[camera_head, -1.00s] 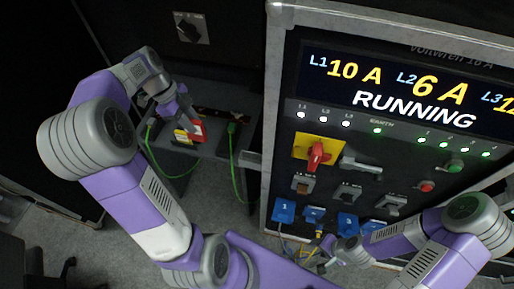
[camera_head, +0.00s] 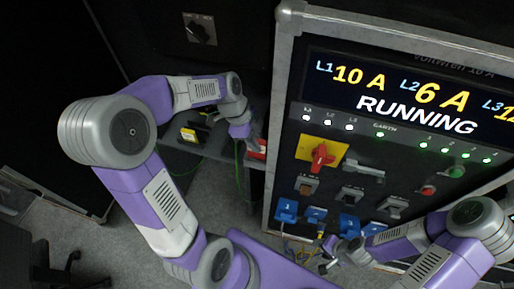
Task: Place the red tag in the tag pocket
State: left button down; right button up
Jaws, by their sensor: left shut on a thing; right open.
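The red tag (camera_head: 257,149) shows in the head view beside the left edge of the power cabinet. My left gripper (camera_head: 249,142) is shut on it, and the wrist hides part of the tag. My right gripper (camera_head: 329,262) is open and empty, low in front of the cabinet's blue connectors. I cannot make out the tag pocket.
The cabinet (camera_head: 281,120) carries a lit display (camera_head: 410,95), a red and yellow rotary switch (camera_head: 321,154) and several blue connectors (camera_head: 287,210). A dark shelf (camera_head: 211,146) holds a black and yellow item (camera_head: 190,134). A green cable (camera_head: 238,170) hangs near the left gripper.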

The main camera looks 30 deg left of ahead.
aim_at(263, 159)
pick_arm(q)
notch_tip(263, 159, down, 4)
jog(key=shift+d+f, duration=0.1)
jog(key=shift+d, duration=0.05)
jog(key=shift+d+f, duration=0.1)
jog(key=shift+f, duration=0.15)
jog(key=c, duration=1)
grip_release()
jog(key=shift+o, duration=0.2)
